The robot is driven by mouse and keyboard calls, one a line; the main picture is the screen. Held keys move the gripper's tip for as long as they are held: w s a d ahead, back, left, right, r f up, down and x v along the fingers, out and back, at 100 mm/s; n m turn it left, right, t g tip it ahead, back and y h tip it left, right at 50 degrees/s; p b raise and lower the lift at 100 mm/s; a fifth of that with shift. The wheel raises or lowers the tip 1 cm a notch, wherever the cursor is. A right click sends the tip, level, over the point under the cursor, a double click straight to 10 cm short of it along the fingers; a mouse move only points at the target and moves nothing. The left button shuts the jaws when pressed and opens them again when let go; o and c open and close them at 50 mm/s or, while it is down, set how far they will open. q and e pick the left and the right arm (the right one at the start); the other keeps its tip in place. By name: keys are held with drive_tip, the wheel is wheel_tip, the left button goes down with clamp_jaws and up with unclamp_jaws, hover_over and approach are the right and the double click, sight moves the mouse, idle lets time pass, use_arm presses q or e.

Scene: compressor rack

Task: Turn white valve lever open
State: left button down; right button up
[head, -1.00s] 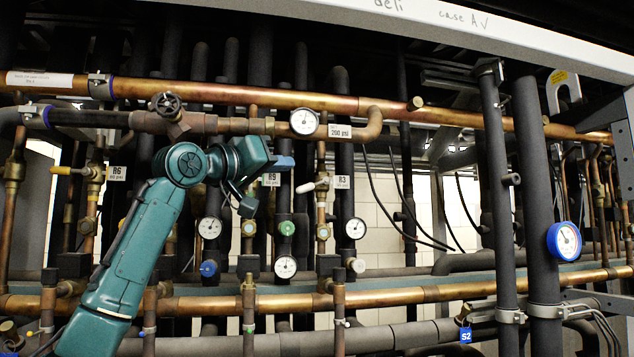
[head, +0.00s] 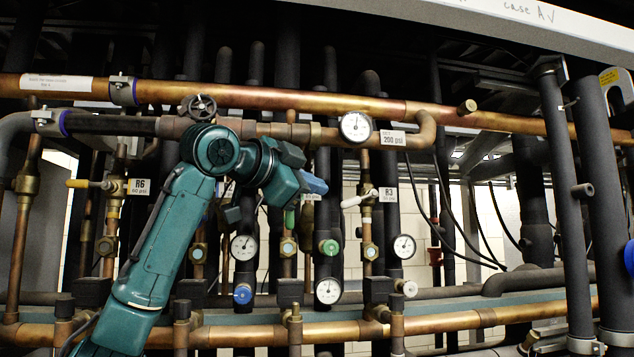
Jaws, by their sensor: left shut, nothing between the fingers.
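The white valve lever (head: 352,202) shows right of centre, beside the R3 tag. It sticks out to the left of its vertical copper pipe (head: 368,222) and tilts slightly down at its free end. My left gripper (head: 315,185) has blue fingertips and is shut and empty. It is to the left of the lever and slightly higher in the picture, with a small visible gap between them. I cannot tell its depth relative to the lever. My left forearm covers part of the pipes behind it. My right gripper is not in view.
A pressure gauge (head: 355,127) and a 200 psi tag (head: 392,138) are above the lever. A horizontal copper pipe (head: 300,99) crosses above. A yellow lever (head: 78,184) is at the left. Black cables hang to the right.

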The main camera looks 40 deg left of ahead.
sight(351, 199)
use_arm(q)
drive_tip(key=w, duration=0.2)
drive_tip(key=w+p, duration=0.1)
drive_tip(key=w, duration=0.3)
drive_tip(key=shift+d+f+p, duration=0.2)
drive_tip(key=shift+f+p, duration=0.05)
drive_tip(key=shift+p, duration=0.05)
drive_tip(key=shift+w+f, duration=0.15)
drive_tip(key=shift+w, duration=0.6)
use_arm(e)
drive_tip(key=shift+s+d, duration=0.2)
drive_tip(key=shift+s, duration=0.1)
use_arm(q)
drive_tip(key=shift+a+f, duration=0.1)
drive_tip(key=shift+f, duration=0.05)
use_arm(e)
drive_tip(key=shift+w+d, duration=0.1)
